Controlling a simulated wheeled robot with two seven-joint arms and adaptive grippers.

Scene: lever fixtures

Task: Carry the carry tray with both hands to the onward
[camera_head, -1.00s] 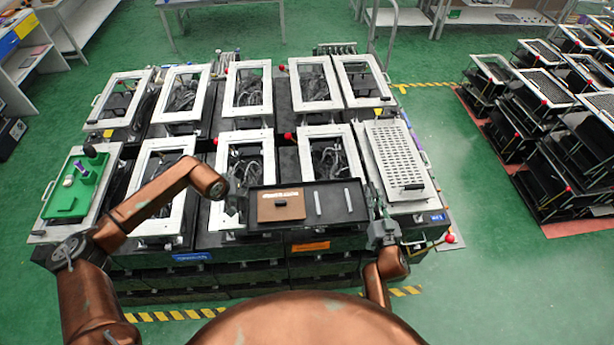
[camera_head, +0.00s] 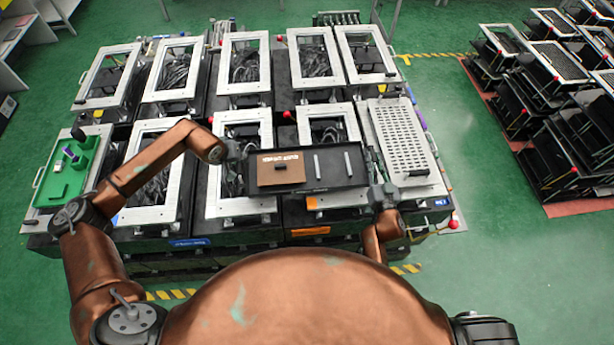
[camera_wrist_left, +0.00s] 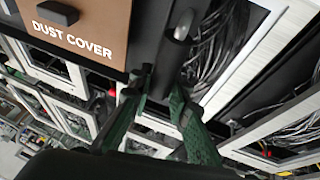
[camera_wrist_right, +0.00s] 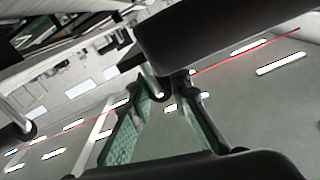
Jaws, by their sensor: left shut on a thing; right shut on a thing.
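The black carry tray (camera_head: 333,178) is held level-looking above the front row of fixtures in the head view. It bears a brown dust cover (camera_head: 281,171) and two pale bars (camera_head: 318,166). My left gripper (camera_head: 238,154) is shut at the tray's left end; the left wrist view shows its green-padded fingers (camera_wrist_left: 155,92) beside the dust cover's lettering. My right gripper (camera_head: 376,184) is shut at the right end; the right wrist view shows its fingers (camera_wrist_right: 168,88) closed below the dark tray (camera_wrist_right: 225,40). The exact grip points are partly hidden.
White-framed fixtures (camera_head: 245,65) stand in two rows beneath and beyond the tray. A green-topped fixture (camera_head: 70,172) is at left, a perforated white panel (camera_head: 402,135) at right. Black racks (camera_head: 550,110) stand far right; open green floor (camera_head: 470,190) lies between.

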